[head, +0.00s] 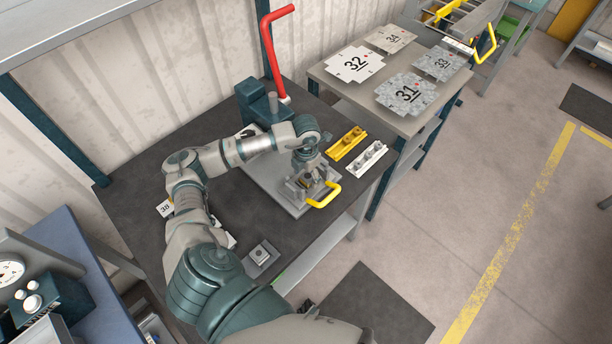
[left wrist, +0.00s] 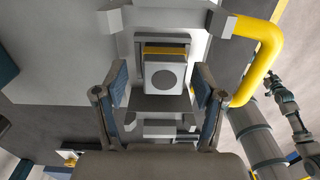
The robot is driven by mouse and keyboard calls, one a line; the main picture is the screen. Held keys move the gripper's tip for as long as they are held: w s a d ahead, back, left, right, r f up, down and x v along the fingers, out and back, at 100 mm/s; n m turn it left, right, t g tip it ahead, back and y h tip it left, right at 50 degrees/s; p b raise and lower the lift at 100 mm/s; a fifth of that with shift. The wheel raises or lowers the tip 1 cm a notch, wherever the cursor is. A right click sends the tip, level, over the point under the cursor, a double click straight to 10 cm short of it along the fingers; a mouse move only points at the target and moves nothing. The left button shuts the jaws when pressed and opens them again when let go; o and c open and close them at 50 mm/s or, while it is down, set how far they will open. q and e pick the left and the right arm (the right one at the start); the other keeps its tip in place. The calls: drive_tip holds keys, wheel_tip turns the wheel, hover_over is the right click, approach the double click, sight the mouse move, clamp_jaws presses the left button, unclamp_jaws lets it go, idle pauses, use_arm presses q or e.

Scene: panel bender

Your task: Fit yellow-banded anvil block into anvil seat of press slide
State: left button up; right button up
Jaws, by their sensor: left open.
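My left gripper (head: 306,176) is over the press slide (head: 290,205) on the dark bench, just behind its yellow handle (head: 327,196). In the left wrist view its two fingers (left wrist: 162,95) are open and spread either side of a pale block with a round face (left wrist: 165,80). A yellow band (left wrist: 165,50) shows at this block's far edge, which fits the anvil block. Grey metal walls surround it; I cannot tell whether it sits fully in the anvil seat. The fingers appear clear of it. The yellow handle is at the right there (left wrist: 262,60). My right gripper is not clearly visible.
Yellow (head: 346,142) and white (head: 363,160) holders with round pieces lie right of the slide. A red lever (head: 270,50) rises behind. A small grey plate with a block (head: 261,255) lies at the bench's front. Numbered sheets (head: 407,94) cover the side table (head: 345,92).

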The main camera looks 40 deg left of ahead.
sight(306, 174)
use_arm(q)
wheel_tip(306, 174, up, 11)
drive_tip(key=shift+a, duration=0.25)
idle(0.3)
